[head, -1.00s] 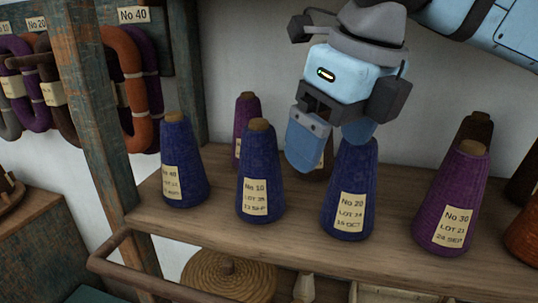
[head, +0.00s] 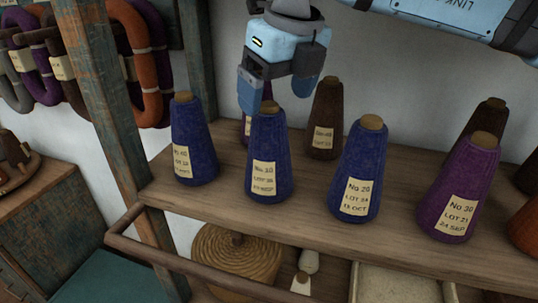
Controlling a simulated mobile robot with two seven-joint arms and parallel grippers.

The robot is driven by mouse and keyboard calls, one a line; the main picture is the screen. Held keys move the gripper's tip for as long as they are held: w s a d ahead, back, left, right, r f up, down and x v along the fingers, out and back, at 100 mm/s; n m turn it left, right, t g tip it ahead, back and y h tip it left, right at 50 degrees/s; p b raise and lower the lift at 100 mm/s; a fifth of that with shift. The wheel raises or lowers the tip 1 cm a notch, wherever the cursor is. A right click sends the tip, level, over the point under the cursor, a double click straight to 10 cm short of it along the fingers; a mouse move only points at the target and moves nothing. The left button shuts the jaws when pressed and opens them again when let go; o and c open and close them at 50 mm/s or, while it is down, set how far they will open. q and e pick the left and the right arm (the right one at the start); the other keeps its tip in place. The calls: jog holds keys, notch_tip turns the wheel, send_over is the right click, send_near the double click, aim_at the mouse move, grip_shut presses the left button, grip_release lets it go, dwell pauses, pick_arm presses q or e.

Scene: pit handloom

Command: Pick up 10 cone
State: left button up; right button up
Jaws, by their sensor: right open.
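The No 10 cone (head: 270,150) is dark blue with a brown top and a cream label. It stands upright on the wooden shelf (head: 400,228), second from the left in the front row. My right gripper (head: 278,95) is open and empty, pointing down just above and behind this cone. Its left finger overlaps the view near the cone's top; I cannot tell whether they touch. My left gripper is not in view.
Blue cones No 40 (head: 193,140) and No 20 (head: 357,175) stand on either side. A brown cone (head: 325,120) and a mostly hidden purple cone (head: 246,128) stand behind. A purple No 30 cone (head: 458,190) is at right. A wooden rail (head: 190,266) runs in front.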

aim_at(271, 105)
jog(key=shift+w+a, duration=0.25)
jog(key=shift+w, duration=0.1)
jog(key=p+x, duration=0.1)
jog(key=x, duration=0.4)
jog(key=shift+d, duration=0.1)
jog(key=c, duration=1.4)
jog(key=shift+r, duration=0.1)
